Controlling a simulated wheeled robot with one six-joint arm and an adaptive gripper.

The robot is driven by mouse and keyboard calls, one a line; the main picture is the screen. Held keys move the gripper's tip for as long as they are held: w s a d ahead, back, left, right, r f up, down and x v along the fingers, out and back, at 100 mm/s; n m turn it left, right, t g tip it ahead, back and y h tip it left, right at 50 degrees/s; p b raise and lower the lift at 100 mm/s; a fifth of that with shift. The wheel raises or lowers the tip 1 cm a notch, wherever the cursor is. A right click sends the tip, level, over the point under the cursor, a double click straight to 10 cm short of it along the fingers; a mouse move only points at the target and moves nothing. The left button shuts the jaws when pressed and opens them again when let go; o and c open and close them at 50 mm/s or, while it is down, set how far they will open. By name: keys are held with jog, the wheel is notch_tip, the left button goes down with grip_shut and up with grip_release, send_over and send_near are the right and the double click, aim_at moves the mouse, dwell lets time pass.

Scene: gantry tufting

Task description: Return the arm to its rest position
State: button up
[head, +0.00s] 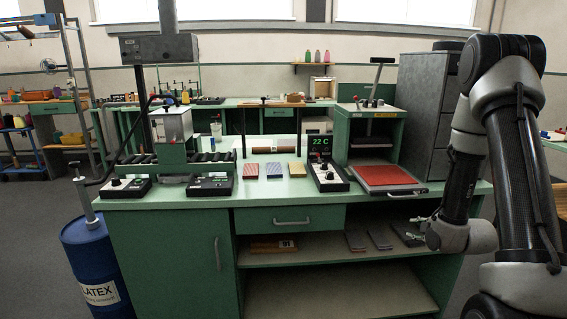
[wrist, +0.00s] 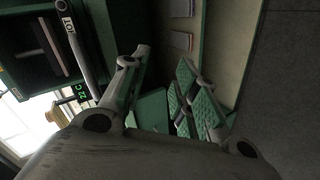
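My arm stands at the right of the head view, bent with its wrist low at the bench's front right. My gripper (head: 420,228) points left there, small and partly lost against the open shelf. In the wrist view my gripper (wrist: 164,62) has its two fingers spread apart, with no object visible between them. The green workbench (head: 290,218) lies just beyond it and to the left. I cannot tell the exact gap between gripper and bench front.
A red mat (head: 385,176) lies on the bench's right end above my wrist. A grey cabinet (head: 425,112) stands behind. Dark flat pieces (head: 379,238) lie on the shelf. A blue latex drum (head: 92,265) stands at far left. Floor (head: 35,215) is clear at left.

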jog(key=s+d+f+m+g, duration=0.1)
jog(key=s+f+m+g, duration=0.4)
jog(key=s, duration=0.3)
jog(key=s+r+m+g, duration=0.4)
jog(key=s+r, duration=0.1)
jog(key=s, duration=0.1)
jog(key=s+a+r+m, duration=0.1)
jog(key=s+a+r, duration=0.3)
jog(key=r, duration=0.4)
jog(key=s+a+r+m+t, duration=0.1)
jog(key=s+a+r+m, duration=0.1)
jog(key=s+r, duration=0.5)
jog(key=s+a+r+m, duration=0.2)
jog(key=s+a+r, duration=0.3)
jog(key=r, duration=0.6)
jog(key=shift+s+a+r+t, duration=0.2)
jog(key=shift+s+a+t, duration=0.1)
jog(key=shift+s+a, duration=0.1)
jog(key=shift+d, duration=0.1)
